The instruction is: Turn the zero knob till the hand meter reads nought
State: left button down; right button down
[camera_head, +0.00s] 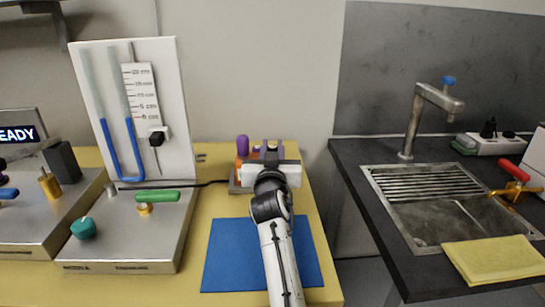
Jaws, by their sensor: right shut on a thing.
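My right gripper (270,153) is at the back right of the yellow table, over a small grey box. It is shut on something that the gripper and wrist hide. The grey box (234,186) shows only at its left edge. A purple upright piece (243,146) and some orange parts show around the gripper. I cannot pick out the zero knob or a hand meter dial; they may be hidden there. My left gripper is not in view.
A white panel (175,85) with a blue-liquid U-tube stands at the back left. Before it is a metal box (120,256) with a green lever and teal knob. A blue mat (229,262) lies under my right arm. A sink (440,222) is at right.

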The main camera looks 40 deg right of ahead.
aim_at(273, 146)
jog(key=shift+r, duration=0.1)
dwell(0.3)
jog(key=c, duration=1.5)
grip_release()
jog(key=shift+c, duration=0.2)
notch_tip(273, 146, up, 10)
jog(key=shift+f+p, duration=0.15)
jog(key=shift+p, duration=0.85)
